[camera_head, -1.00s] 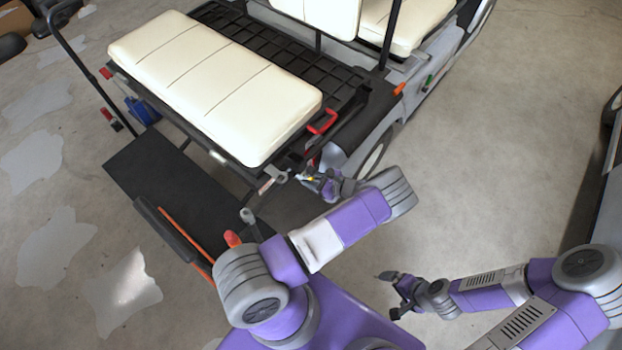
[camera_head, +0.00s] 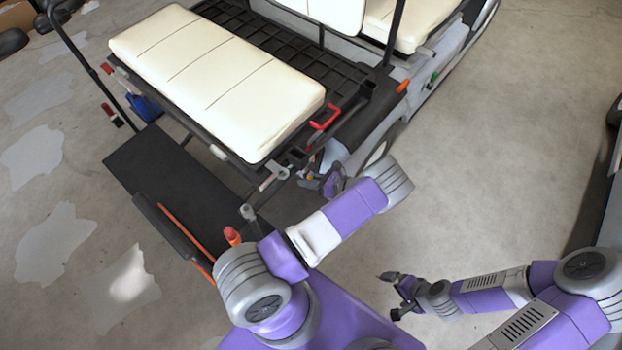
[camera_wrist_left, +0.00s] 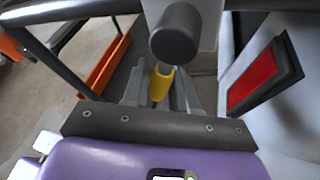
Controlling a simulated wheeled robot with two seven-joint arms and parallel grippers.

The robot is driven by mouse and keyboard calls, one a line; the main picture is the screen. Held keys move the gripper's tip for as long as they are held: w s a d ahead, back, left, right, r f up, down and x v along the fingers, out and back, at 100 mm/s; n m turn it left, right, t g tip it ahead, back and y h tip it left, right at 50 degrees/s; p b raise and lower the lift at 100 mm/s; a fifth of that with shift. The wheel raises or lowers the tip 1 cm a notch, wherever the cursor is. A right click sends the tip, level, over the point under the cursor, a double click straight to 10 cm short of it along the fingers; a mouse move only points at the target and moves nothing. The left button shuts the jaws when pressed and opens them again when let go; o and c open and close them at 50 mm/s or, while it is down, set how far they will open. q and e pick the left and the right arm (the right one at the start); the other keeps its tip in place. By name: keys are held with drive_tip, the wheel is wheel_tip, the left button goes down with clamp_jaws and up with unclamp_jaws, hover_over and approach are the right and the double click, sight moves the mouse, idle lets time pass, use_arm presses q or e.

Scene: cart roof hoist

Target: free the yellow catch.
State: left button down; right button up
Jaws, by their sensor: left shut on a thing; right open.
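The yellow catch (camera_wrist_left: 161,84) shows in the left wrist view, between the two grey fingers of my left gripper (camera_wrist_left: 160,92). A dark round knob end stands just above it in that view. My left gripper is shut on the catch. In the head view my left gripper (camera_head: 311,178) is at the cart's rear corner, below the red handle (camera_head: 325,118), and the catch is mostly hidden there. My right gripper (camera_head: 391,293) is open and empty, over bare floor at lower right.
The cart's cream seat (camera_head: 215,80) and black footplate (camera_head: 165,185) lie to the left of my left gripper. In the left wrist view a red reflector (camera_wrist_left: 256,82) is close on the right and an orange bar (camera_wrist_left: 104,66) on the left. Floor around my right arm is clear.

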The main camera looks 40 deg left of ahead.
use_arm(q)
drive_tip(key=shift+s+r+m+g+y+b, duration=0.3)
drive_tip(key=shift+s+m+g+b, duration=0.25)
drive_tip(key=shift+m, duration=0.55)
drive_tip(key=shift+s, duration=0.1)
drive_tip(key=c, duration=1)
unclamp_jaws()
drive_tip(key=shift+o, duration=0.2)
drive_tip(key=p+v, duration=0.1)
drive_tip(key=v, duration=0.6)
drive_tip(key=shift+d, duration=0.25)
